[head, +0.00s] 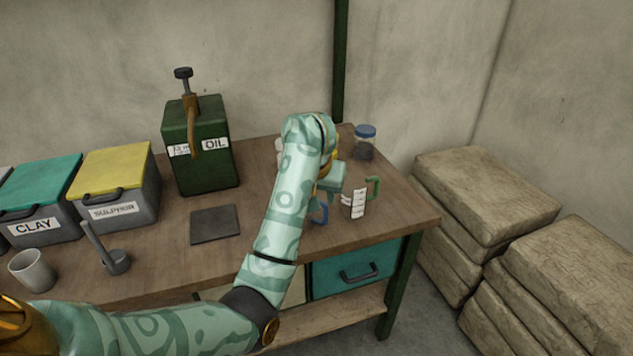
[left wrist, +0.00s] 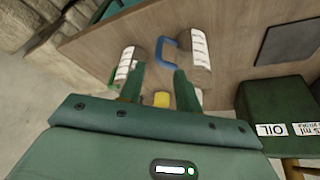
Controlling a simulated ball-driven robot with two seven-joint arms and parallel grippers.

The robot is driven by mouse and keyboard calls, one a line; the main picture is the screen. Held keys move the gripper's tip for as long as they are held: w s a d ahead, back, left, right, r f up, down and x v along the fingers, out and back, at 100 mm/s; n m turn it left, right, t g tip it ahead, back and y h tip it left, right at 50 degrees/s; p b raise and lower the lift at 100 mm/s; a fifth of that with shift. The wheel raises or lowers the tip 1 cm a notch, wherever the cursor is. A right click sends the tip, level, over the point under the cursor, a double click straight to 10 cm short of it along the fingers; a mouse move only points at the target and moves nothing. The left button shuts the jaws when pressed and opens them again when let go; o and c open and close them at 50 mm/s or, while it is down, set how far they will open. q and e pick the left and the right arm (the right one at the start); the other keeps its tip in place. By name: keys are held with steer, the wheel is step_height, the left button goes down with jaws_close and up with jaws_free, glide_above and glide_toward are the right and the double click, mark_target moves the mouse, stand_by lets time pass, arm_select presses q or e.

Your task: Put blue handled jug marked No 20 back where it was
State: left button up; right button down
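The blue-handled jug (left wrist: 199,48) stands on the table, pale with a white label too small to read; its blue handle (left wrist: 166,51) faces left in the left wrist view. In the head view my arm hides most of it and only the blue handle (head: 321,214) shows. My left gripper (left wrist: 159,78) is open, its fingers apart beside the jugs. One finger overlaps the lower edge of the blue-handled jug in that view; I cannot tell if they touch. My right gripper is not in view.
A labelled green-handled jug (head: 355,203) stands right of the blue handle. A yellow part (left wrist: 162,99) shows between my fingers. A blue-lidded jar (head: 365,143) stands at the back. A dark plate (head: 215,224) and green oil can (head: 200,150) lie left. Bare table lies near the front edge.

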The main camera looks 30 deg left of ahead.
arm_select(q)
steer(key=shift+s+d+r, duration=0.1)
steer(key=shift+s+r, duration=0.2)
steer(key=shift+r, duration=0.3)
